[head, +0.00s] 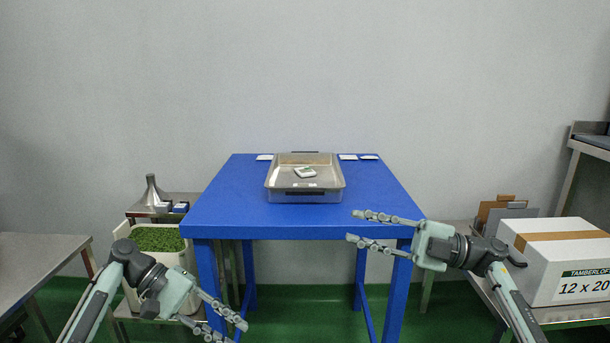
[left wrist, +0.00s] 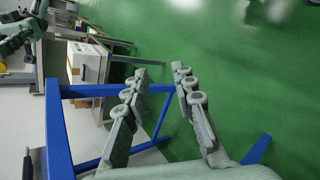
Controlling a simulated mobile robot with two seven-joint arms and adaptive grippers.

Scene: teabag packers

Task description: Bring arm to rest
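My right gripper (head: 352,226) is in front of the right front corner of the blue table (head: 233,219), its fingers pointing left. It is open, with nothing between the fingers. My left gripper (head: 238,333) is low at the front left, below the tabletop. Its fingers point right and slightly down. In the left wrist view its two fingers (left wrist: 161,75) stand apart with only green floor and the table's blue frame behind them.
A metal tray (head: 305,196) with a small white packet (head: 305,172) in it stands on the table. A bin of green leaves (head: 157,239) stands at left. A white carton (head: 560,268) sits on a bench at right. A steel table (head: 38,262) is far left.

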